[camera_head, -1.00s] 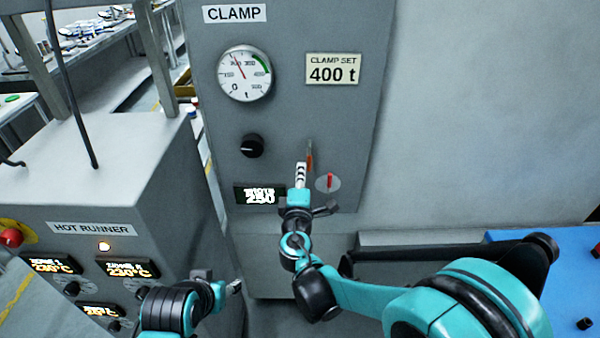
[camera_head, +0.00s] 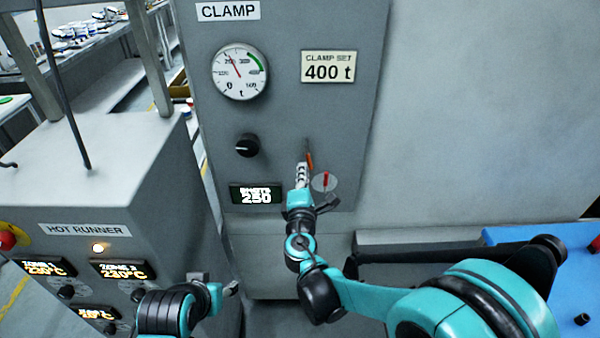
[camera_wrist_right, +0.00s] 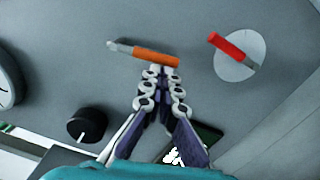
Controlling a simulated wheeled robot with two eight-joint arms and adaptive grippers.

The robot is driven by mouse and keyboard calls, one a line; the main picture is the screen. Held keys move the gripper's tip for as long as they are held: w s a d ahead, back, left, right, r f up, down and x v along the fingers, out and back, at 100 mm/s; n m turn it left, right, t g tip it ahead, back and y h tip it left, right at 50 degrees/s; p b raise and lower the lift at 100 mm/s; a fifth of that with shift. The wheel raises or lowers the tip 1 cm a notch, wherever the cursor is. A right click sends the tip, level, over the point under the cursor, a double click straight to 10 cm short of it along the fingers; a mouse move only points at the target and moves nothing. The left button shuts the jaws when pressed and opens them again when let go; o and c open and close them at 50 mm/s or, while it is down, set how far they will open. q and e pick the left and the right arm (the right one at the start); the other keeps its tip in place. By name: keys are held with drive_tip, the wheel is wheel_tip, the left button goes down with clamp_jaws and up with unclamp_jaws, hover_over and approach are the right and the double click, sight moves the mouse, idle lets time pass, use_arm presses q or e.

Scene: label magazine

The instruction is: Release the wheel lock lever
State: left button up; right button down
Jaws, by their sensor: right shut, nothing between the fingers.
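A lever with an orange grip (camera_head: 309,160) sits low on the grey clamp panel; in the wrist view its orange grip (camera_wrist_right: 155,57) and metal shank lie across the view. My right gripper (camera_head: 302,168) is shut and empty, its fingertips (camera_wrist_right: 160,72) at the orange grip; whether they touch it I cannot tell. A red lever (camera_head: 325,180) on a pale round plate is just right of them, also in the wrist view (camera_wrist_right: 229,45). No label shows which is the wheel lock lever. My left gripper (camera_head: 215,285) is low on the left, its jaws unclear.
A black knob (camera_head: 247,146) and a lit display (camera_head: 255,195) reading about 250 are left of my right gripper. A gauge (camera_head: 240,72) and a "400 t" plate (camera_head: 328,67) are above. The hot runner cabinet (camera_head: 110,185) stands left, near my left arm.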

drive_tip(key=d+n, duration=0.1)
drive_tip(key=n, duration=0.1)
drive_tip(key=d+n, duration=0.1)
drive_tip(key=shift+d+n, duration=0.1)
drive_tip(key=shift+n, duration=0.3)
drive_tip(key=d+r+n, duration=0.1)
drive_tip(key=n, duration=0.2)
drive_tip(key=d+r+n+p, duration=0.1)
drive_tip(key=n, duration=0.3)
drive_tip(key=d+r+n+y, duration=0.1)
drive_tip(key=d+r+n, duration=0.1)
drive_tip(key=n, duration=0.1)
drive_tip(key=shift+d+n+p, duration=0.1)
drive_tip(key=shift+n+p, duration=0.2)
drive_tip(key=shift+r, duration=0.1)
